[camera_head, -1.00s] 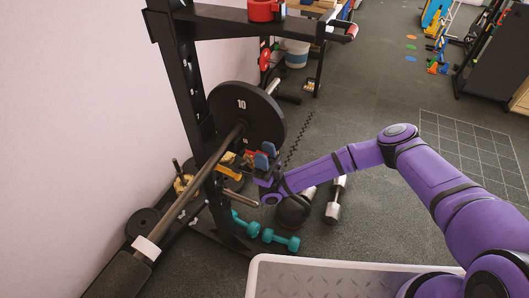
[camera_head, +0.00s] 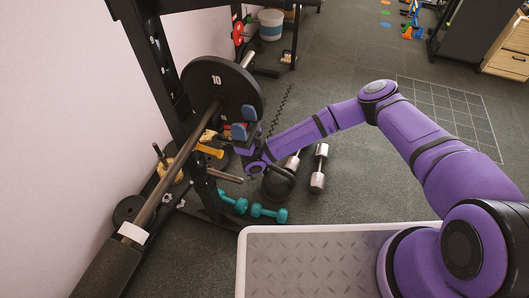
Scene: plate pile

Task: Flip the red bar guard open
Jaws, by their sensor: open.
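My purple arm reaches left to a black rack. My gripper (camera_head: 244,123), with blue fingertips, is open beside the rack's upright, just right of the black plate marked 10 (camera_head: 213,88). A small red part (camera_head: 227,132), possibly the bar guard, shows just left of the fingertips. It is mostly hidden, so I cannot tell its position or whether the gripper touches it. The barbell (camera_head: 184,152) runs through the plate toward the lower left. A yellow part (camera_head: 209,150) sits on the rack below the gripper.
Teal dumbbells (camera_head: 268,213), a dark kettlebell (camera_head: 279,182) and a chrome dumbbell (camera_head: 319,168) lie on the floor below my arm. A grey textured platform (camera_head: 300,262) is in front. A pale wall (camera_head: 70,120) is left. The floor to the right is mostly clear.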

